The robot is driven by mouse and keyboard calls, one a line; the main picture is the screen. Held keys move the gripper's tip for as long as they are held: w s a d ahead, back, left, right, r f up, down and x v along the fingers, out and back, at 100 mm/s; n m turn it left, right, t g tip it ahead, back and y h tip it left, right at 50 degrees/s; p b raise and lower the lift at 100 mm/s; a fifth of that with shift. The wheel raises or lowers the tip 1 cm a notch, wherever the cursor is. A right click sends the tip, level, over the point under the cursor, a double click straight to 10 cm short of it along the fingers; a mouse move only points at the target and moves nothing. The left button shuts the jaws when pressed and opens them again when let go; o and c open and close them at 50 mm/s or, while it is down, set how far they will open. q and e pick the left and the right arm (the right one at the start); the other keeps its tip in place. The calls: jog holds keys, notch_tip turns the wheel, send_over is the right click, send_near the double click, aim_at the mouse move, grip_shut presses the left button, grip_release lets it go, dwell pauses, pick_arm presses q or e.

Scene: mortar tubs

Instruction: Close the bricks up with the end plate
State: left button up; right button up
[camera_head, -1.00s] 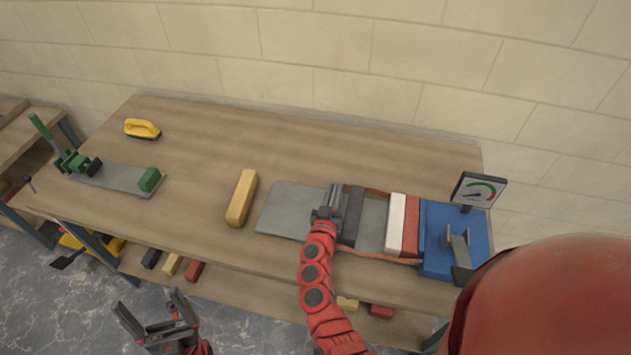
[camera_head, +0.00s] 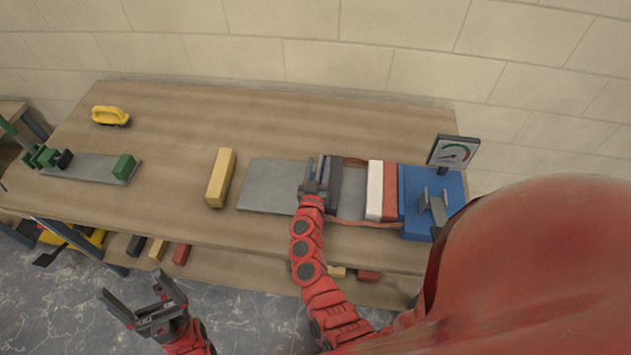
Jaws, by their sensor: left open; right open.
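A dark grey upright plate (camera_head: 334,186), which looks like the end plate, stands across the grey metal bed (camera_head: 262,187). To its right, after a stretch of bare grey bed, a white brick (camera_head: 374,191) and a red brick (camera_head: 389,193) stand side by side against the blue block (camera_head: 412,205). My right gripper (camera_head: 317,177) is at the plate's left side, with its fingers pointing away from me; whether it touches the plate I cannot tell. Its fingers partly hide the plate. My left gripper (camera_head: 146,306) is open and empty, low in front of the bench.
A gauge (camera_head: 454,152) stands on the blue block. Reddish strips run along the bed's edges. A yellow brick (camera_head: 220,178) lies left of the bed. A yellow-handled tool (camera_head: 110,115) and a green clamp fixture (camera_head: 82,167) are further left. Loose bricks lie on the lower shelf.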

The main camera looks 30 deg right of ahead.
jog(key=b+v, duration=0.3)
jog(key=v, duration=1.4)
